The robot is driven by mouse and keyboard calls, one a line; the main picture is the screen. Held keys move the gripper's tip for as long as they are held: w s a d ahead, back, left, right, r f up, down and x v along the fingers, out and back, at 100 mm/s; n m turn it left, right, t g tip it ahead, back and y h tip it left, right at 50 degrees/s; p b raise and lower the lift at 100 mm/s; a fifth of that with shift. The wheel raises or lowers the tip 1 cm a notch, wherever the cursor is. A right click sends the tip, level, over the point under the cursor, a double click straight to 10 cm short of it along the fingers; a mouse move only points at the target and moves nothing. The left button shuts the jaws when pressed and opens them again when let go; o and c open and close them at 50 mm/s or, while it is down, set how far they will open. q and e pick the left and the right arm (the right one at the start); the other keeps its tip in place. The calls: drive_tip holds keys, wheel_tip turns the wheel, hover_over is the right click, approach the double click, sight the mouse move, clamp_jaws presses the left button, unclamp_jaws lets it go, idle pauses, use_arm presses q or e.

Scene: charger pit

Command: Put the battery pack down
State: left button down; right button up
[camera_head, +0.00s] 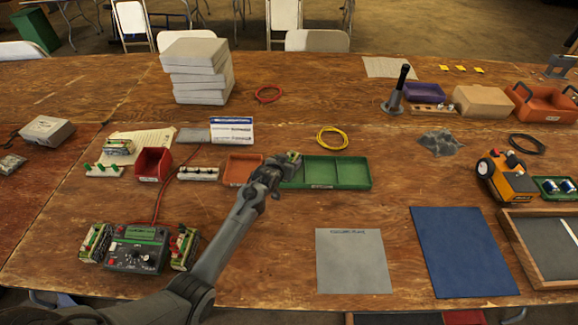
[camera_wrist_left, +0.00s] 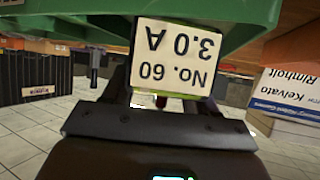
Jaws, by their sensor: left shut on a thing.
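My left gripper (camera_head: 283,164) is shut on a small battery pack (camera_head: 293,157) at the left end of the green divided tray (camera_head: 355,187). In the left wrist view the pack (camera_wrist_left: 175,60) shows a pale label that reads "No. 60 3.0 A" upside down, between the fingers (camera_wrist_left: 160,110). The green tray (camera_wrist_left: 240,22) fills the top of that view, behind the pack. I cannot tell whether the pack touches the tray. The tray's left part is partly hidden by the gripper; its other compartments look empty. My right gripper is not in view.
An orange bin (camera_head: 241,170) stands just left of the green tray. A charger (camera_head: 136,249) with packs (camera_head: 95,243) (camera_head: 184,248) at its sides is at the front left. A yellow cable coil (camera_head: 332,138) lies behind the tray. A grey sheet (camera_head: 354,262) and blue mat (camera_head: 462,252) lie in front.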

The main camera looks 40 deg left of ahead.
use_arm(q)
drive_tip(key=shift+f, duration=0.65)
drive_tip(key=shift+c, duration=1.6)
unclamp_jaws()
drive_tip(key=shift+f, duration=0.25)
